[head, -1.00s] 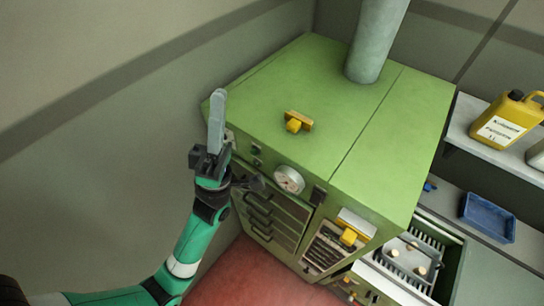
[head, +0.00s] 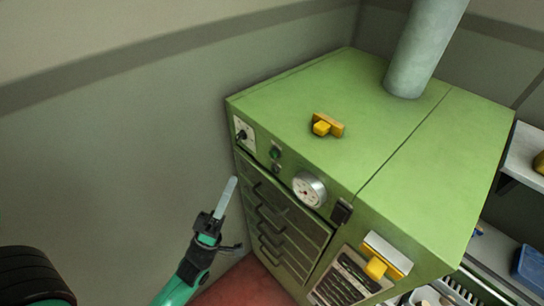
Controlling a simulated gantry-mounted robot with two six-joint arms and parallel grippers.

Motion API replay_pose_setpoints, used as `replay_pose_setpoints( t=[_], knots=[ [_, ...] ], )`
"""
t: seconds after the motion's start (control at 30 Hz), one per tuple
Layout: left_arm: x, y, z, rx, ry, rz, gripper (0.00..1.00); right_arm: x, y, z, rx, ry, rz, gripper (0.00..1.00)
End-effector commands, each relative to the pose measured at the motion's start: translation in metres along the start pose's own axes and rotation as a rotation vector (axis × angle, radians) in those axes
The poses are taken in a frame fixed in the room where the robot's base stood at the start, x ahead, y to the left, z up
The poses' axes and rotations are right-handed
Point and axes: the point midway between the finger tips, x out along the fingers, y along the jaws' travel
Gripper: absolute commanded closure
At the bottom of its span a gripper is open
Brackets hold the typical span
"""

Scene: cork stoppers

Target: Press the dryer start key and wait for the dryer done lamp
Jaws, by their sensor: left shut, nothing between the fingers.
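The dryer is a green cabinet (head: 300,98). On its front, near the top left, sit a small green round fitting (head: 275,153) and a darker one (head: 276,168) below it. I cannot tell which is the start key and which is the done lamp, and no glow is clear. My left gripper (head: 230,189) is shut and empty, its light grey fingers pointing up. In the picture it is left of and below these fittings, beside the drawer fronts, apparently clear of the cabinet. My right gripper is out of view.
A white plate with a black knob (head: 242,132) is at the front's left corner. A round gauge (head: 308,189) is right of the fittings. Drawers with dark handles (head: 270,213) lie below. A yellow block (head: 327,125) and a grey pipe (head: 425,45) stand on top.

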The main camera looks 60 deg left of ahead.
Motion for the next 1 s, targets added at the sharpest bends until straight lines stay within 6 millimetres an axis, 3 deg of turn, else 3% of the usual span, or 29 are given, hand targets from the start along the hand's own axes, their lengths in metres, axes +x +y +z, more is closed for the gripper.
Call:
replay_pose_setpoints(
  t=[0.27, 0.63, 1.0],
  knots=[
    [0.007, -0.005, 0.005, -0.001, 0.000, 0.004, 1.00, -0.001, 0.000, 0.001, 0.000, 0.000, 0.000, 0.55],
    [0.043, -0.031, 0.032, -0.001, 0.000, 0.005, 1.00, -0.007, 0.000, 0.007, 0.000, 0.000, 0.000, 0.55],
    [0.062, -0.044, 0.045, -0.001, 0.000, 0.002, 1.00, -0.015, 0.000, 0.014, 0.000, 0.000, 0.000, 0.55]
  ],
)
